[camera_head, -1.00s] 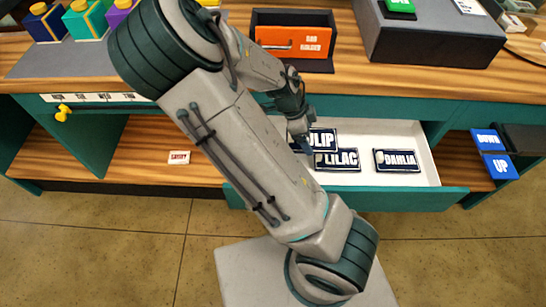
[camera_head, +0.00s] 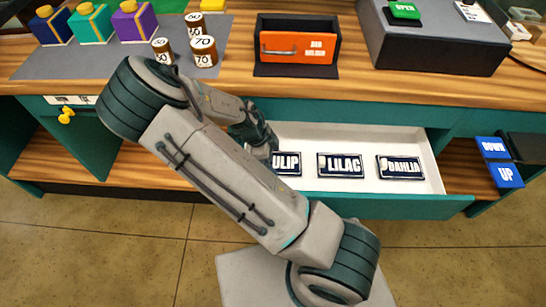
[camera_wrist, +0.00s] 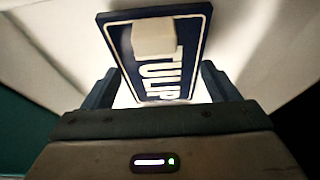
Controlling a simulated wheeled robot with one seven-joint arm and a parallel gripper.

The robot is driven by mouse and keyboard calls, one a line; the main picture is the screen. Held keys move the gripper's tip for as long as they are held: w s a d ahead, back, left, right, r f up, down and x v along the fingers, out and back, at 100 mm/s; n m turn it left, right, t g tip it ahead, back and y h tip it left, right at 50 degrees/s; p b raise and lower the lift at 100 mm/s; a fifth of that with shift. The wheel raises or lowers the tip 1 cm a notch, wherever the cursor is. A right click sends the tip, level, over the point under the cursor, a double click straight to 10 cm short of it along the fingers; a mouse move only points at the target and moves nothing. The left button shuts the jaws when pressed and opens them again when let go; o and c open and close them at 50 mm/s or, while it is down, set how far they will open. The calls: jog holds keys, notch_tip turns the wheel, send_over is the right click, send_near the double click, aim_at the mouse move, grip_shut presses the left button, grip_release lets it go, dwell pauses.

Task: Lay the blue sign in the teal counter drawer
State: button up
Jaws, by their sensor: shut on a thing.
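The dark blue TULIP sign (camera_head: 287,163) is in the open teal counter drawer (camera_head: 400,142), left of the other signs. It is partly hidden by my arm in the head view. In the wrist view the sign (camera_wrist: 165,75) is between the fingers of my gripper (camera_wrist: 157,90), which is shut on it; a pale block shows on its face. I cannot tell whether the sign touches the drawer floor. My gripper (camera_head: 268,150) is low over the drawer's left part, mostly hidden by my arm in the head view.
The LILAC sign (camera_head: 341,165) and DAHLIA sign (camera_head: 400,167) lie in the drawer's middle and right. Blue DOWN (camera_head: 492,147) and UP (camera_head: 506,174) signs are right of the drawer. An orange-fronted box (camera_head: 297,47) stands on the counter above. White drawer floor is clear behind the signs.

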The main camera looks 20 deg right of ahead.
jog(key=o, duration=1)
jog(key=shift+o, duration=0.2)
jog(key=p+v, duration=0.2)
jog(key=v, duration=1)
jog(key=s+d+r+n+t+y, duration=0.2)
jog(key=s+r+n, duration=0.6)
jog(key=r+n, duration=0.2)
jog(key=s+d+r+n+t+y, duration=0.2)
jog(key=s+d+r+n, duration=0.1)
jog(key=s+r+n, duration=0.5)
jog(key=shift+s+r+n, duration=0.2)
jog(key=shift+r+n, duration=0.7)
jog(key=shift+n, duration=0.8)
